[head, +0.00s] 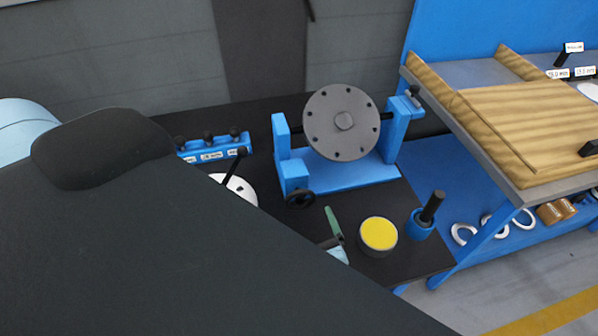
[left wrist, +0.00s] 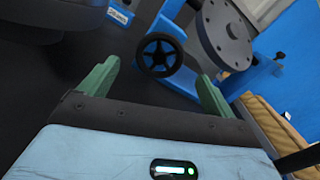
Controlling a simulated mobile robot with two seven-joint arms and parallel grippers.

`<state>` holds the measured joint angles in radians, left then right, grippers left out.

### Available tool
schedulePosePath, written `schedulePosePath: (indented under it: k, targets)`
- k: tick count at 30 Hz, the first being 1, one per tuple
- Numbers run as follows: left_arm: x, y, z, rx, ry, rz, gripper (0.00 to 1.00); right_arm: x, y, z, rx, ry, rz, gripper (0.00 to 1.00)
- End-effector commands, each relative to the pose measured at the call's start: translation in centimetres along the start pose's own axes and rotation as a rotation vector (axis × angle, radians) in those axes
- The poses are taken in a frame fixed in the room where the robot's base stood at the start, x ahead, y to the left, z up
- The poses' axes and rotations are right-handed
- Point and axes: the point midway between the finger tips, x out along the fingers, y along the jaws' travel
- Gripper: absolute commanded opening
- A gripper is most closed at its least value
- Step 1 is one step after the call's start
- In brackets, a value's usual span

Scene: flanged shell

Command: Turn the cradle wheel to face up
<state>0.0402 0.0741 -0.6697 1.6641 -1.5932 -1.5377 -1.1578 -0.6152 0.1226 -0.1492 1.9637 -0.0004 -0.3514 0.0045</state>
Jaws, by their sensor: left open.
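The blue cradle (head: 345,178) stands on the dark bench and carries a grey round flange (head: 322,128) with a ring of holes and a central boss. The flange face is tilted towards the head camera. The black cradle wheel (head: 300,199) is at the cradle's front left corner. My left gripper (head: 334,228) is in front of the wheel, partly hidden by my arm. In the left wrist view, its green fingers (left wrist: 156,82) are spread wide, with the wheel (left wrist: 160,55) beyond and between them, apart from both. The flange (left wrist: 222,30) is behind, upper right. My right gripper is not in view.
A yellow-topped round tin (head: 378,234) and a blue holder with a black handle (head: 426,214) stand right of my left gripper. A blue rack (head: 215,152) is at the left. A table with a wooden board (head: 520,120) is at the right.

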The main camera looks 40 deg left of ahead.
Motion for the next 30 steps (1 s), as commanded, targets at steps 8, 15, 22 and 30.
schedulePosePath:
  k: [8,15,22,30]
  targets:
    - [3.5,-0.2,0.3,-0.002,-0.008,-0.002,0.90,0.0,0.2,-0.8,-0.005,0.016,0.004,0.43]
    - [6.6,-0.1,0.2,-0.002,-0.006,-0.001,0.90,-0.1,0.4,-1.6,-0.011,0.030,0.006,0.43]
    - [7.7,0.0,0.1,0.000,-0.002,0.000,0.90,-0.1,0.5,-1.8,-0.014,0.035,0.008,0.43]
    - [7.7,0.0,0.1,0.000,-0.001,0.000,0.83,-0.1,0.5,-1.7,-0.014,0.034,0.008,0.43]
